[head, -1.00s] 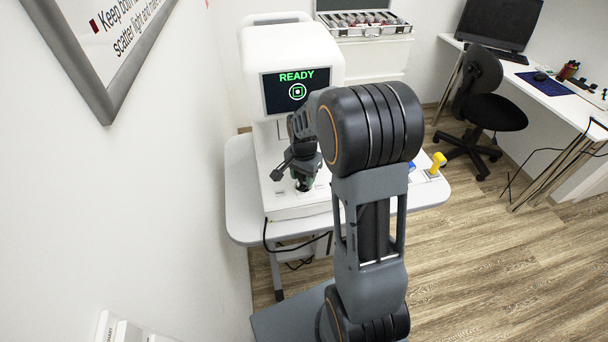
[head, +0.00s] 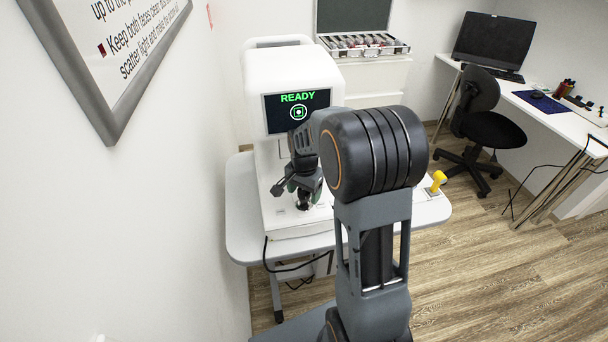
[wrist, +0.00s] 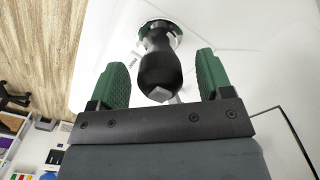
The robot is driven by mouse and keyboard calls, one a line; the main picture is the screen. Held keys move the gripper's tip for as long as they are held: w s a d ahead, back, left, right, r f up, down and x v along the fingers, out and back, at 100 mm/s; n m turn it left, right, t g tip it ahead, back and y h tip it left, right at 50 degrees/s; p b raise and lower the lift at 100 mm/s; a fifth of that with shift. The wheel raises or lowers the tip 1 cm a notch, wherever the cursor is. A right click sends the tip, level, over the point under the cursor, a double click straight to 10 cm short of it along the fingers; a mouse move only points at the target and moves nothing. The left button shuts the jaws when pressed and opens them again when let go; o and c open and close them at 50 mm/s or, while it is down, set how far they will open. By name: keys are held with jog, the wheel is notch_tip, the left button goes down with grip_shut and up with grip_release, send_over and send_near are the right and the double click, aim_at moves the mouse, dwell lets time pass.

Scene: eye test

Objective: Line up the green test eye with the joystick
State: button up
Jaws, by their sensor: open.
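The black joystick (wrist: 160,65) stands on the white machine's base, with a green ring at its foot in the wrist view. My gripper (wrist: 162,72) is open. Its two green-padded fingers are on either side of the joystick's knob end, with a visible gap on both sides. In the head view my gripper (head: 297,188) is at the joystick, and my arm hides part of the machine. The screen (head: 272,121) reads READY in green.
The white machine (head: 287,68) stands on a light table (head: 240,225) close to the left wall. A yellow object (head: 437,182) is at the table's right side. A case of lenses (head: 365,44) is behind. A chair (head: 490,125) and desk are at right. Cables hang below the table.

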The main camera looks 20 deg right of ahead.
notch_tip(320, 180, up, 12)
jog(key=shift+r, duration=0.25)
jog(key=s+a+n+t+p, duration=0.1)
jog(key=s+a+n+t, duration=0.2)
jog(key=s+a+n, duration=0.4)
jog(key=s+n, duration=0.4)
jog(key=s, duration=0.4)
jog(key=shift+s+f+t, duration=0.15)
jog(key=shift+f+t, duration=0.05)
jog(key=shift+t, duration=0.1)
